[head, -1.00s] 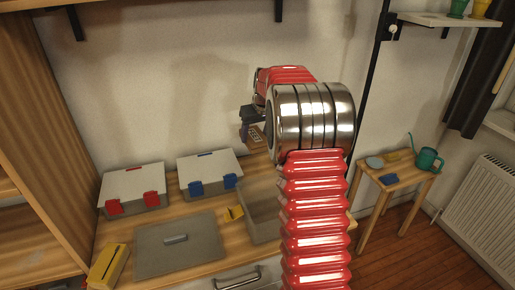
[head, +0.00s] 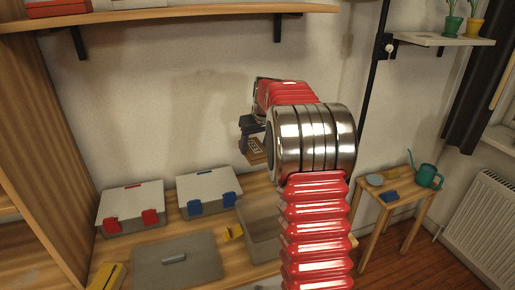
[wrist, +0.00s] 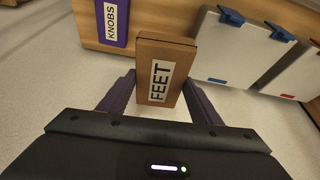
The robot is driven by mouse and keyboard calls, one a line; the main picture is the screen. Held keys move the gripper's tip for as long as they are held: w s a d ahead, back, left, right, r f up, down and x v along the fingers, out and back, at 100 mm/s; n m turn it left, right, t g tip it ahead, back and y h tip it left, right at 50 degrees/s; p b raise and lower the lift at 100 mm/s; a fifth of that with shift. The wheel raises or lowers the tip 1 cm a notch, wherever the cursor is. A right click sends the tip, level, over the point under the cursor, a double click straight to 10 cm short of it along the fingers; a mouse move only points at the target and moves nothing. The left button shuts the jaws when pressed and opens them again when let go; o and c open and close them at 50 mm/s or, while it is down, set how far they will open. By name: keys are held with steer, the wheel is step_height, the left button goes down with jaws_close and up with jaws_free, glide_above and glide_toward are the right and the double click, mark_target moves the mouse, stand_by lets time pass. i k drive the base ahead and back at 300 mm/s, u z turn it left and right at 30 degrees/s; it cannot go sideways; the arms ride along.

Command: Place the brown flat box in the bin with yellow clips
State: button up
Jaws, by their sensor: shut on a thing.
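A brown flat box (wrist: 182,55) labelled "FEET" stands between the two fingers of my gripper (wrist: 158,88) in the wrist view. My gripper is shut on it. In the head view the box (head: 257,153) hangs from my gripper (head: 251,138), in front of the wall above the back of the worktop. A grey open bin (head: 262,217) with a yellow clip (head: 233,232) on its left side stands on the worktop below, apart from the box. My red arm hides the bin's right part.
Lidded boxes with red clips (head: 132,208) and blue clips (head: 208,192) stand left of the bin. A purple "KNOBS" box (wrist: 113,22) shows in the wrist view. A shelf (head: 190,16) runs overhead.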

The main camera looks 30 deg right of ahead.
mark_target(273, 235)
steer(key=k, duration=1.5)
